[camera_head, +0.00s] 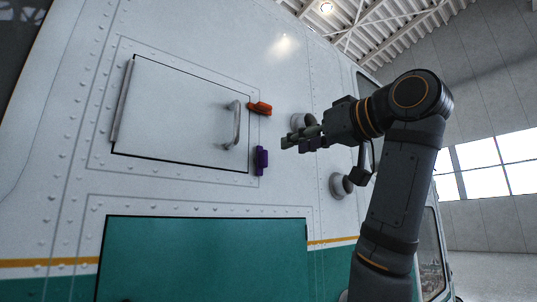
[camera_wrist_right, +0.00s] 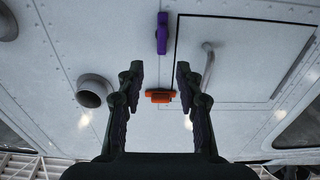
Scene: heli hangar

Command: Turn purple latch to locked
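The purple latch (camera_head: 261,160) is on the aircraft's side wall, just right of the small door's lower right edge. It stands upright, parallel to that edge. In the right wrist view the purple latch (camera_wrist_right: 162,33) is at the top, beyond my fingertips. My right gripper (camera_head: 290,142) is to the right of the purple latch in the head view, apart from it. In the wrist view my right gripper (camera_wrist_right: 160,72) has its two fingers spread, with nothing held between them. My left gripper is not in view.
An orange latch (camera_head: 260,108) lies sideways at the door's upper right edge; it also shows in the wrist view (camera_wrist_right: 159,96). The white door (camera_head: 180,105) is shut and has a curved handle (camera_head: 236,125). Round fittings (camera_head: 339,186) stick out from the wall near my right arm.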

